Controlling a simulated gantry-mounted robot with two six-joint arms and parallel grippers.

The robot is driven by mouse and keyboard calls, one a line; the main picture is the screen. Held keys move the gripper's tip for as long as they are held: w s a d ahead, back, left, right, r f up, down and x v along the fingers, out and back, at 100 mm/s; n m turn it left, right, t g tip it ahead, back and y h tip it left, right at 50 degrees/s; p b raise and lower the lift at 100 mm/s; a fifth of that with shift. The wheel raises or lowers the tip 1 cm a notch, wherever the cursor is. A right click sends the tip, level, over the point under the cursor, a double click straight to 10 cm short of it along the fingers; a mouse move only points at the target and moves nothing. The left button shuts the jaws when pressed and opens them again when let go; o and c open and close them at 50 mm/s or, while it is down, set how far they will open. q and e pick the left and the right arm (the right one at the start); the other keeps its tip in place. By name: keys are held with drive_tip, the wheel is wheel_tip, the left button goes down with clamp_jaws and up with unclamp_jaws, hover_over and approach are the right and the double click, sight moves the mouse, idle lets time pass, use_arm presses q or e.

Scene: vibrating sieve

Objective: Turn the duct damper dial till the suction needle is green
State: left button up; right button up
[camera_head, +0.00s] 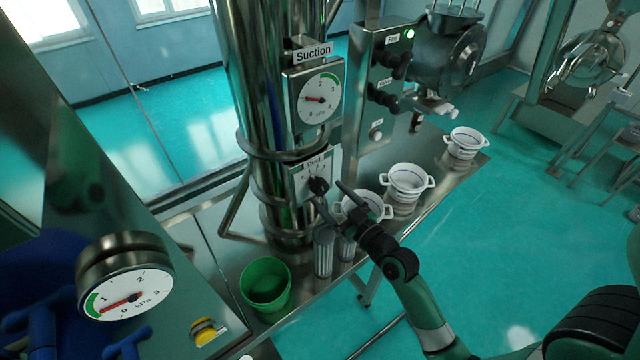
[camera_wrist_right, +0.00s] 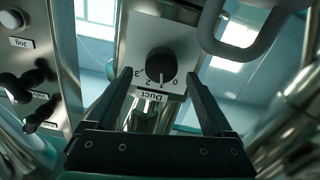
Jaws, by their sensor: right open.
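The suction gauge (camera_head: 319,97) is on the steel duct. Its red needle points left, outside the green band at the upper right. The duct damper dial (camera_head: 318,186), a black knob on a white plate marked Duct, sits below the gauge. It also shows in the right wrist view (camera_wrist_right: 161,64), upside down, its pointer seemingly near 1. My right gripper (camera_head: 328,193) is open in front of the dial. In the wrist view its fingers (camera_wrist_right: 158,76) stand either side of the dial, with nothing visibly gripped. My left gripper is not in view.
A second gauge (camera_head: 125,284) and a yellow button (camera_head: 204,331) are at lower left. A green cup (camera_head: 265,286) and clear cylinders (camera_head: 324,252) stand below the dial. White pots (camera_head: 406,181) line the bench. A control box (camera_head: 387,80) with black knobs is right of the duct.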

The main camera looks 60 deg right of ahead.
sight(324, 190)
drive_tip(key=x, duration=0.4)
drive_tip(key=shift+w, duration=0.1)
clamp_jaws()
idle(0.4)
drive_tip(key=shift+m+p, duration=0.75)
drive_tip(key=shift+m, duration=2.15)
unclamp_jaws()
drive_tip(key=shift+s, duration=0.2)
